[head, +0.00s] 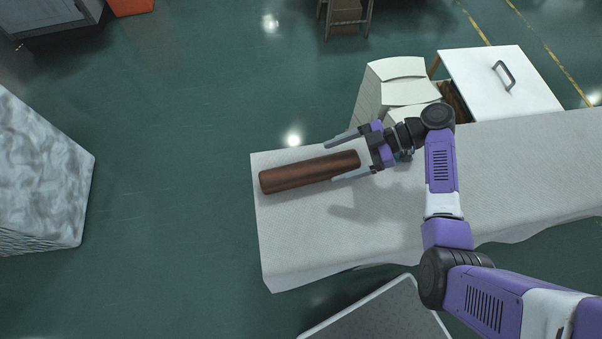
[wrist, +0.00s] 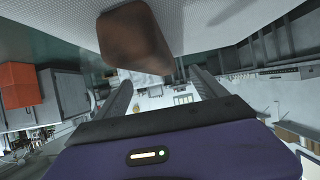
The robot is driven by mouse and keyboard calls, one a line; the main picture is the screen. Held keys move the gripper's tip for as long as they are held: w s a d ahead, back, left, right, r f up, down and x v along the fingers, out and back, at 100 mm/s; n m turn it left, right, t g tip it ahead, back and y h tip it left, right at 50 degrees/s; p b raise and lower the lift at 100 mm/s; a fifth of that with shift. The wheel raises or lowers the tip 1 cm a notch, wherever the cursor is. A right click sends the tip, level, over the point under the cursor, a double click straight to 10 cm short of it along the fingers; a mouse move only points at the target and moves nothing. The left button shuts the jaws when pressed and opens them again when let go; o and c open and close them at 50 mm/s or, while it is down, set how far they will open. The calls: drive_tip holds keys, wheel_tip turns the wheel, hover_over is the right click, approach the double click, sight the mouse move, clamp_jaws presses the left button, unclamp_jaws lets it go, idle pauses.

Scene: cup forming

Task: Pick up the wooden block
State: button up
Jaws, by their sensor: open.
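The wooden block (head: 305,173) is a long, brown bar lying near the left end of a table with a white cloth. My gripper (head: 341,158) is at the right end of the block with its jaws open. In the head view one finger shows on the far side of the block and one on the near side, close to its right end. In the wrist view the block (wrist: 135,38) shows at the top, and the two fingers of my gripper (wrist: 160,85) are spread apart below it. I cannot tell whether a finger touches the block.
A grey panel (head: 385,315) is in front. Green floor lies left.

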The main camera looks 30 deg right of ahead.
sight(312, 167)
drive_tip(key=shift+p+x, duration=0.45)
drive_tip(key=shift+x, duration=3.4)
drive_tip(key=shift+w+r, duration=0.1)
drive_tip(key=shift+r, duration=0.2)
clamp_jaws()
